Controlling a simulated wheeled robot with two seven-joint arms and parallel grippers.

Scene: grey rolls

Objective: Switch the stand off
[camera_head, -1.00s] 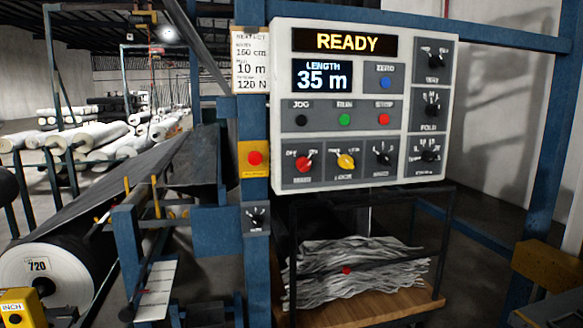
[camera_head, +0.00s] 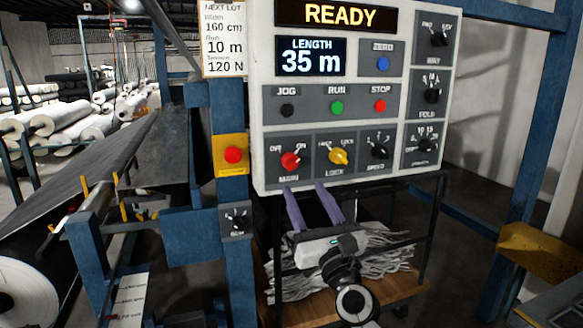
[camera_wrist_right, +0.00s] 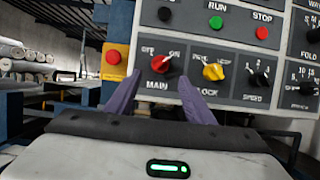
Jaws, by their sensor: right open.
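The red MAIN knob (camera_head: 290,160) is at the lower left of the white control panel (camera_head: 258,100). Its pale mark leans up and right, towards ON. It also shows in the right wrist view (camera_wrist_right: 161,65), between and beyond the fingertips. My right gripper (camera_head: 305,188) is open and empty, its two purple fingers pointing up just below the MAIN and LOCK knobs. The gripper also shows in the right wrist view (camera_wrist_right: 160,78). I see no contact with the knob. The display (camera_head: 340,14) reads READY. My left gripper is out of view.
The yellow LOCK knob (camera_head: 338,156) and black SPEED knob (camera_head: 377,152) sit right of MAIN. JOG, RUN and STOP buttons are above. A red button (camera_head: 232,154) on a yellow box is to the left. Grey strips (camera_head: 390,262) lie on a shelf below.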

